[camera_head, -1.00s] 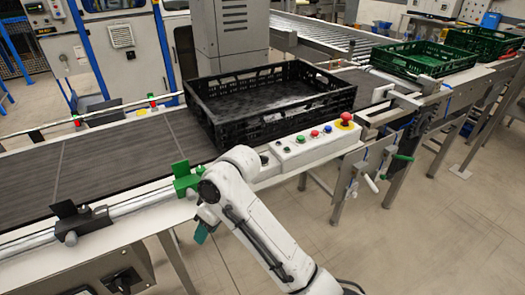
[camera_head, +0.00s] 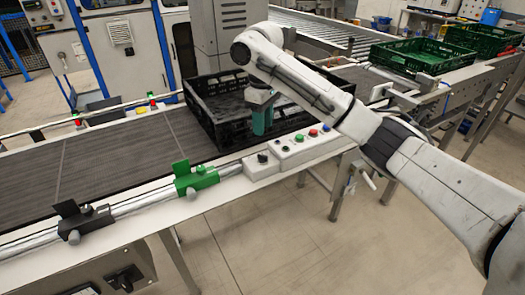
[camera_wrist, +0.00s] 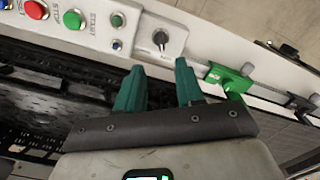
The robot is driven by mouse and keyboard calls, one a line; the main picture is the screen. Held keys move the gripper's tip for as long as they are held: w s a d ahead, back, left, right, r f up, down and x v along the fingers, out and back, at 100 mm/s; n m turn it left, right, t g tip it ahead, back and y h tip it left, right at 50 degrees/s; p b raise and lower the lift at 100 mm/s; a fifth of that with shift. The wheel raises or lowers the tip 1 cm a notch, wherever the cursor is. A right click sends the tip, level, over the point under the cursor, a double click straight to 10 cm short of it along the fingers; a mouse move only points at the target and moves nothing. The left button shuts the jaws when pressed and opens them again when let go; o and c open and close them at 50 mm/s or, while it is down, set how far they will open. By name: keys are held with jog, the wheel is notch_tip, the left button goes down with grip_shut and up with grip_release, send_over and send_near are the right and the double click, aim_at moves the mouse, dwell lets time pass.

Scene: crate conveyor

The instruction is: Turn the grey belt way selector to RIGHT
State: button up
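The grey belt way selector (camera_head: 262,158) is a small box with a dark rotary knob on the near side rail of the conveyor, just left of the button panel. In the wrist view the selector knob (camera_wrist: 160,38) stands beyond my fingertips, between them in the picture. Its position lettering is too small to read. My gripper (camera_wrist: 160,68) has two green fingers spread apart with nothing between them. In the head view my gripper (camera_head: 262,121) hangs pointing down over the near side of the black crate, above and behind the selector, apart from it.
The black crate (camera_head: 203,125) sits on the belt (camera_head: 105,160). The button panel (camera_head: 305,146) with green, red and blue buttons adjoins the selector; a red mushroom button (camera_wrist: 36,9) is further along. A green bracket (camera_head: 197,179) stands left on the rail. Green crates (camera_head: 412,57) stand at the back right.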

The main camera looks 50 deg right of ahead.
aim_at(262, 155)
notch_tip(262, 155, down, 10)
jog(key=shift+f+b, duration=0.15)
jog(key=shift+b, duration=0.3)
jog(key=shift+a, duration=0.1)
grip_shut()
